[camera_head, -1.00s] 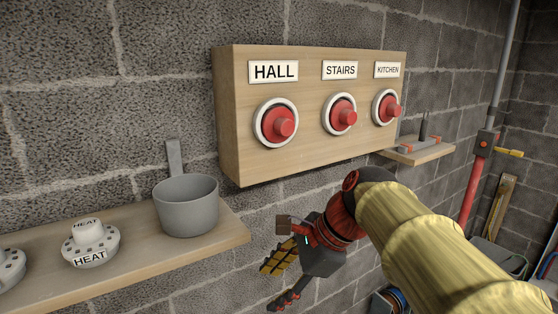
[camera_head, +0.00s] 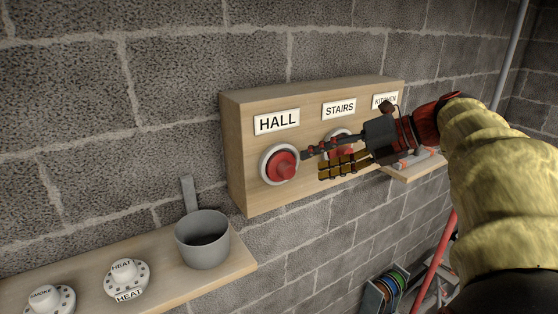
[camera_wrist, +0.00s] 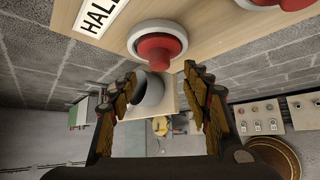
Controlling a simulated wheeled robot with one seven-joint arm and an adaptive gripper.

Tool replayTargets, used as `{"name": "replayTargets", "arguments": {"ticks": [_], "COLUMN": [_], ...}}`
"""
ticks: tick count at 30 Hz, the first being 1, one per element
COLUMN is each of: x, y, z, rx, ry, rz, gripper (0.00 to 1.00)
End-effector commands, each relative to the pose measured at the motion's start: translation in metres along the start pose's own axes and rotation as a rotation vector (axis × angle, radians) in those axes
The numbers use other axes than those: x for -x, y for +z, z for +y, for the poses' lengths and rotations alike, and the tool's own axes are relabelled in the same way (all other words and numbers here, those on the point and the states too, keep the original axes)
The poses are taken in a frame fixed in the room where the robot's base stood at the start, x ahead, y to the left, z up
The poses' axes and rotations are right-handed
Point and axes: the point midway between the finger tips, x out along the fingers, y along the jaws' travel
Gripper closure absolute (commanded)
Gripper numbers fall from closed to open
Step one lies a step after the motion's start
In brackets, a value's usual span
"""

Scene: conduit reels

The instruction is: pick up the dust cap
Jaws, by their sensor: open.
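Red caps sit in white rings on a wooden board (camera_head: 236,150) on the block wall. The cap under the HALL label (camera_head: 284,164) is in plain view. In the wrist view that red cap (camera_wrist: 158,48) lies just above and beyond the gap between my fingertips. The STAIRS cap is partly hidden behind my gripper, and the KITCHEN cap is hidden by it. My gripper (camera_head: 315,163) is in front of the board, its fingers pointing left towards the HALL cap, spread and empty. I cannot tell from the head view whether a fingertip touches the ring.
A wooden shelf (camera_head: 170,285) at lower left bears a grey cup (camera_head: 203,245) and two white detectors, one marked HEAT (camera_head: 126,277). A small shelf (camera_head: 415,170) juts out right of the board beneath my arm. Coloured reels (camera_head: 390,288) stand low at the right.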

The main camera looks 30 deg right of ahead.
Motion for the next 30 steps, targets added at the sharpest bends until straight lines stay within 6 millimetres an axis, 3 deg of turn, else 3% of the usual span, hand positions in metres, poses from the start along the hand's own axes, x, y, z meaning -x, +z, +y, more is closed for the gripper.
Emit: {"name": "replayTargets", "arguments": {"ticks": [15, 24, 30], "x": [-0.063, -0.068, -0.068], "y": [-0.005, -0.005, -0.005], "z": [0.002, 0.000, 0.000], "rx": [0.004, 0.004, 0.004], "ry": [-0.001, -0.002, -0.002], "rz": [0.003, 0.001, 0.001], "gripper": [0.52, 0.52, 0.62]}}
